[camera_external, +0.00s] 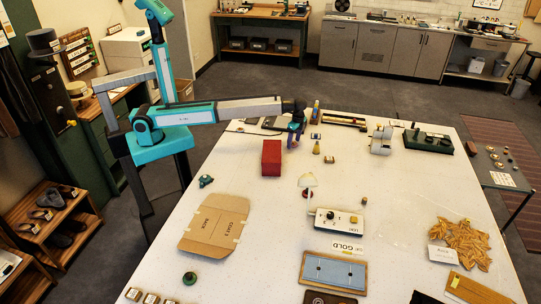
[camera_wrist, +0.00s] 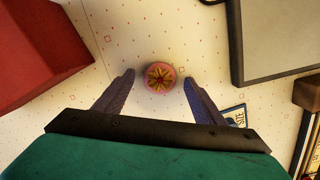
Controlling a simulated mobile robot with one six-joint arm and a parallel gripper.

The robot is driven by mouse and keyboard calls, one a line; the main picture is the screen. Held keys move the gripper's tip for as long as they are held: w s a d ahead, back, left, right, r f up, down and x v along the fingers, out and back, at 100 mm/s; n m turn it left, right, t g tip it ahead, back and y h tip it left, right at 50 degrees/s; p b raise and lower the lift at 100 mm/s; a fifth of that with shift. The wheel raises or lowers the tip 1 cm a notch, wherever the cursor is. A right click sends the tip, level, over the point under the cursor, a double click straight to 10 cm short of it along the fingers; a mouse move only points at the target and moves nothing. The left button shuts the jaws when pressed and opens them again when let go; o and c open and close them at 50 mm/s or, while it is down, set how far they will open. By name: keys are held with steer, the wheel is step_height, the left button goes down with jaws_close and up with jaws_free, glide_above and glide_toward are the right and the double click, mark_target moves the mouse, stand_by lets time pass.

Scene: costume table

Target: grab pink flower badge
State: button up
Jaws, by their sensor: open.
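The pink flower badge (camera_wrist: 160,76) is a small round pink disc with a yellow and dark flower on its face. In the wrist view it lies on the white dotted table, upper middle, between and slightly beyond the fingertips. My gripper (camera_wrist: 158,78) is open and empty, with one finger on each side of the badge and visible gaps to both. In the external view my gripper (camera_external: 294,143) is low over the far part of the table, right of the red box. The badge cannot be made out there.
A red box (camera_wrist: 40,45) stands close on the left, also in the external view (camera_external: 271,158). A grey flat-topped object (camera_wrist: 275,40) lies to the right. A small blue-edged label (camera_wrist: 237,115) is near the right finger. A yellow cone (camera_external: 316,148) stands right of my gripper.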

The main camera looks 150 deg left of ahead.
mark_target(293, 143)
steer(key=shift+c, duration=0.5)
steer(key=c, duration=1)
steer(key=shift+r, duration=0.15)
steer(key=shift+r+b, duration=0.9)
steer(key=shift+r, duration=0.45)
steer(key=shift+s+d+r, duration=0.1)
steer(key=shift+d+r, duration=0.1)
steer(key=s+d+b, duration=0.1)
steer(key=s+d, duration=0.1)
steer(key=d, duration=0.2)
steer(key=s+d+r+b, duration=0.1)
steer(key=s+d+b, duration=0.1)
steer(key=d, duration=0.3)
steer(key=s+d+b, duration=0.1)
steer(key=s+d, duration=0.2)
steer(key=d, duration=0.1)
steer(key=shift+s+d+r, duration=0.25)
steer(key=shift+s+r, duration=0.05)
